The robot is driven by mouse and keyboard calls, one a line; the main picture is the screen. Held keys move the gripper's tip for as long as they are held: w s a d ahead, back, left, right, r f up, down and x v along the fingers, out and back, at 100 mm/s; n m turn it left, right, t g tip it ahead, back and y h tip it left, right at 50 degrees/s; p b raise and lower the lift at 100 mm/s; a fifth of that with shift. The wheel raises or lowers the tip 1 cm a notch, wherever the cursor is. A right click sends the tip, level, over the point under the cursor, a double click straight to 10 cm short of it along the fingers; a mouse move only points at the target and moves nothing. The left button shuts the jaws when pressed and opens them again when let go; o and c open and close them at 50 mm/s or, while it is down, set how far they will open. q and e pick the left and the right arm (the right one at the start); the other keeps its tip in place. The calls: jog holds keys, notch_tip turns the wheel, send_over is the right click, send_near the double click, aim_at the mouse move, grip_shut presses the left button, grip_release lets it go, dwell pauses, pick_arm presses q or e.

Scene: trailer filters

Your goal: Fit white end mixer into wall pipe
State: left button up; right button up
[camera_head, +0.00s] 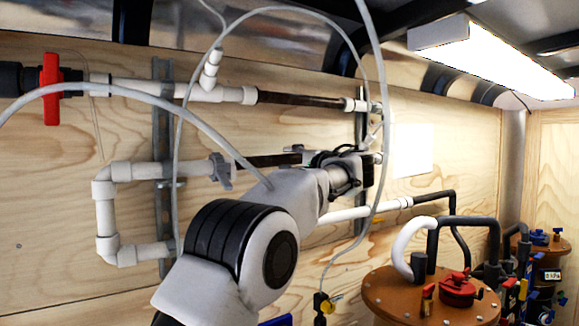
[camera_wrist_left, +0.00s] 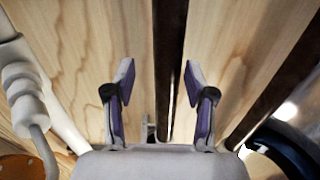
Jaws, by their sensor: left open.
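My left gripper (camera_head: 325,158) is at the wall by the lower pipe line; my own wrist covers much of it in the head view. In the left wrist view its two purple-padded fingers (camera_wrist_left: 158,85) are open. A dark brown tube (camera_wrist_left: 169,50) shows in the gap between them; I cannot tell how deep it sits there. A lower dark tube (camera_head: 258,160) shows in the head view, left of the gripper, beside a grey-white fitting (camera_head: 221,172) on the white wall pipe (camera_head: 140,170). I cannot make out the mixer's white ends. My right gripper is not in view.
An upper dark tube (camera_head: 300,99) runs in the upper white pipe line, with a red valve handle (camera_head: 50,88) at far left. Loose grey hoses (camera_head: 115,92) hang before the wall. A brown tank lid (camera_head: 395,293) stands at lower right.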

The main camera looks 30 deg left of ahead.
pick_arm(q)
jog(key=b+v, duration=0.3)
jog(key=v, duration=0.8)
jog(key=shift+b, duration=0.3)
jog(key=shift+d, duration=0.1)
